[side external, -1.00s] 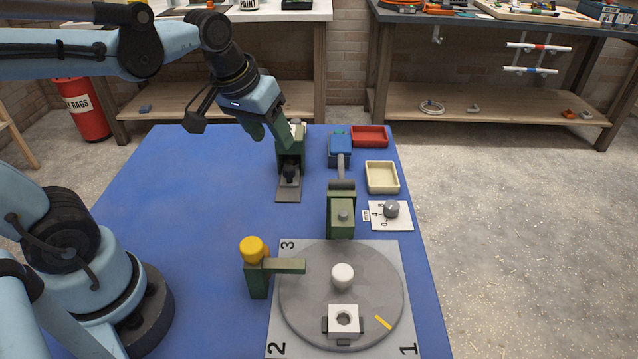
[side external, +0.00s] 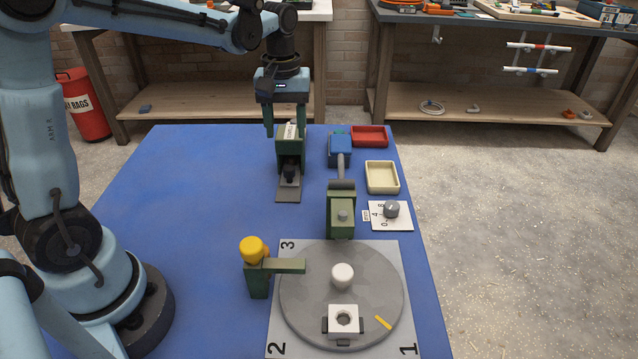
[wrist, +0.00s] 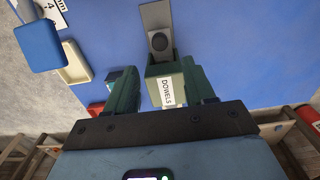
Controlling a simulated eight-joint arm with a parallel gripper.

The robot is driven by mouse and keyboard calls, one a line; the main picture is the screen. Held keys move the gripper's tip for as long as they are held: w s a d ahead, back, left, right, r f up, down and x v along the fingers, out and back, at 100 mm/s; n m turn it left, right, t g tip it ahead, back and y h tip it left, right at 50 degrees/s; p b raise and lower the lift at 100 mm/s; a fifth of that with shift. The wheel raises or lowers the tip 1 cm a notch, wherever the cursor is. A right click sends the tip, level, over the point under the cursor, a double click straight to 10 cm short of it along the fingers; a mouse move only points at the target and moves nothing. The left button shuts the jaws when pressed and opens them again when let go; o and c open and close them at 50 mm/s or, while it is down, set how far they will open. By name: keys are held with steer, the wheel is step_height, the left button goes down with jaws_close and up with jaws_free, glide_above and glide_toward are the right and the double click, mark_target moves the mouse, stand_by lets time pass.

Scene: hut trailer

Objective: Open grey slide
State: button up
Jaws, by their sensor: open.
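The grey slide (side external: 288,192) is a flat plate sticking out from the foot of the green dowel dispenser (side external: 287,156), toward the side camera. A dark round knob (side external: 290,173) stands on it. In the wrist view, the slide (wrist: 155,15), its knob (wrist: 159,42) and the dispenser with its "DOWELS" label (wrist: 167,92) show ahead of the fingers. My gripper (side external: 287,130) points down at the dispenser's top, open, with one finger on each side. I cannot tell whether the fingers touch it. The wrist view shows the spread fingers (wrist: 158,78) too.
Right of the dispenser are a blue block (side external: 340,143), a red tray (side external: 370,137), a cream tray (side external: 382,177) and a green box with a lever (side external: 341,222). A dial (side external: 391,209) and grey turntable (side external: 310,315) lie nearer.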

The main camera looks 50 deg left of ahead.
mark_target(289, 167)
step_height(289, 167, down, 9)
steer(key=shift+f, duration=0.2)
stand_by(0.3)
jaws_close()
